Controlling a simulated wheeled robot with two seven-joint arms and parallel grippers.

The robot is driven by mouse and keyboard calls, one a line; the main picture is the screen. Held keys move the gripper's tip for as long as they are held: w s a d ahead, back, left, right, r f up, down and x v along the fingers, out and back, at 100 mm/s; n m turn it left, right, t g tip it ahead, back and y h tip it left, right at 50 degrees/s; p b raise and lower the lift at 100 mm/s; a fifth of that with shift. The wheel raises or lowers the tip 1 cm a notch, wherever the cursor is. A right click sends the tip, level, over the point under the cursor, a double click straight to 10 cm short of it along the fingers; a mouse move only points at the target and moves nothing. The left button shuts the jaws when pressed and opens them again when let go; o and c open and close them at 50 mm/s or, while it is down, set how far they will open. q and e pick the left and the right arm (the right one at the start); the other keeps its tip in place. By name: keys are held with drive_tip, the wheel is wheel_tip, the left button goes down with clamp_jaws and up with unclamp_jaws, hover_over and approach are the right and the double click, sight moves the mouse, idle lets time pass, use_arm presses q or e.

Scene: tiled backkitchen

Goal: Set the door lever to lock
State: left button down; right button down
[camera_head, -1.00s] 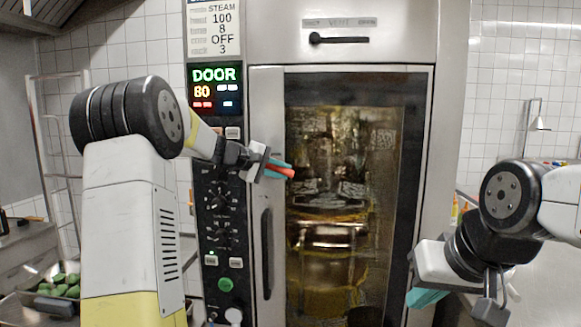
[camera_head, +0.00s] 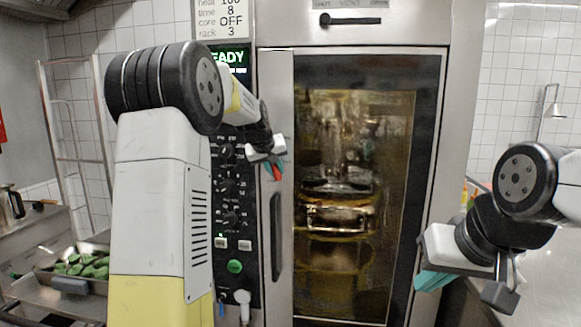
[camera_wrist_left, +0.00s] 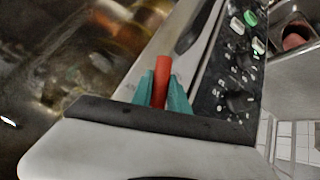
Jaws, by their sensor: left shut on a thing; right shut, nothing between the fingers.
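The door lever is a small red piece (camera_head: 278,173) at the left edge of the oven door (camera_head: 284,110), above the door's long black handle (camera_head: 276,235). My left gripper (camera_head: 272,168) is shut on the lever, which points downward. In the left wrist view the red lever (camera_wrist_left: 162,68) stands between the two teal fingertips of my left gripper (camera_wrist_left: 161,92); its base is hidden. The display (camera_head: 230,57) reads "…EADY" in green, its left part hidden behind my arm. My right gripper (camera_head: 432,280) is shut and empty at the lower right, apart from the door.
A black control panel (camera_head: 232,205) with knobs and buttons runs beside the door. A vent slider (camera_head: 350,19) is above the door. A tray with green vegetables (camera_head: 85,265) sits at lower left. A hose fitting (camera_head: 243,298) hangs below the panel.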

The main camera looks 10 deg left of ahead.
use_arm(q)
drive_tip(key=shift+a+f+m+y, duration=0.2)
drive_tip(key=shift+a+m+y, duration=0.6)
drive_tip(key=shift+a+y, duration=0.5)
drive_tip(key=shift+d, duration=0.1)
drive_tip(key=c, duration=1.3)
unclamp_jaws()
drive_tip(key=v, duration=0.8)
drive_tip(key=shift+d+f, duration=0.1)
